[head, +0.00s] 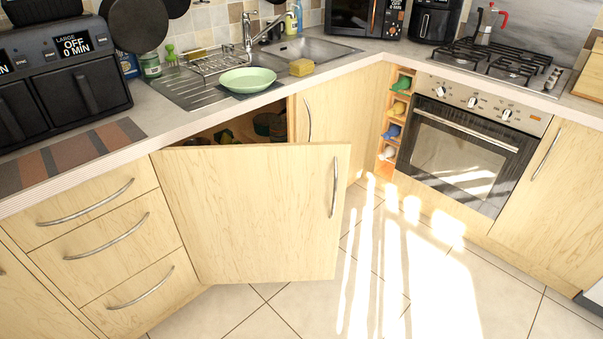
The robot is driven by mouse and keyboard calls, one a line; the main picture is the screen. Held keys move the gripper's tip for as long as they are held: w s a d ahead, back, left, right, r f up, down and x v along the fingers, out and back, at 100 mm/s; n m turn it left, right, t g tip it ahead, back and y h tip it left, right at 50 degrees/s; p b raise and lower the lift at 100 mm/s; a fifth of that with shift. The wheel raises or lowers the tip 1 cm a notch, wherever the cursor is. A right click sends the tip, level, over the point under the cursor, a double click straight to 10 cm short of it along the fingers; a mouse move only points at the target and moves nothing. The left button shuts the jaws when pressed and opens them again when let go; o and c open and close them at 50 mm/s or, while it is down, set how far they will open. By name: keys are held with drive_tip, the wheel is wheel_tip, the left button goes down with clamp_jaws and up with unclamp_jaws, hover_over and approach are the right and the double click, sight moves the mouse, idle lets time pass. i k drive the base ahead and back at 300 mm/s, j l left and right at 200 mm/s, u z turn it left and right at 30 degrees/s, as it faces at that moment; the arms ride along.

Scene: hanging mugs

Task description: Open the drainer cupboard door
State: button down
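A pale wood cupboard door (255,215) below the sink drainer stands swung out from the counter. Its left edge is by the drawers and its free right edge, with a curved metal handle (334,187), reaches out over the floor. Above the door's top edge part of the cupboard inside (228,130) shows, with dark and green items in it; the rest is hidden behind the door. The metal drainer (190,90) is set in the counter above. My gripper is not in view.
Drawers (105,235) with metal handles stand left of the door. Another closed cupboard door (340,118), a bottle rack (394,118) and an oven (462,150) are to the right. The tiled floor (420,280) in front is clear. A green bowl (247,80) sits on the counter.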

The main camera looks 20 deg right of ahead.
sight(254, 213)
drive_tip(key=i+l+u, duration=0.1)
drive_tip(key=l+u, duration=0.15)
drive_tip(key=l, duration=0.25)
drive_tip(key=l+u, duration=0.25)
drive_tip(key=l, duration=0.2)
drive_tip(key=l+u, duration=0.2)
drive_tip(key=l, duration=0.85)
drive_tip(key=k+l+u, duration=0.1)
drive_tip(key=l, duration=2.8)
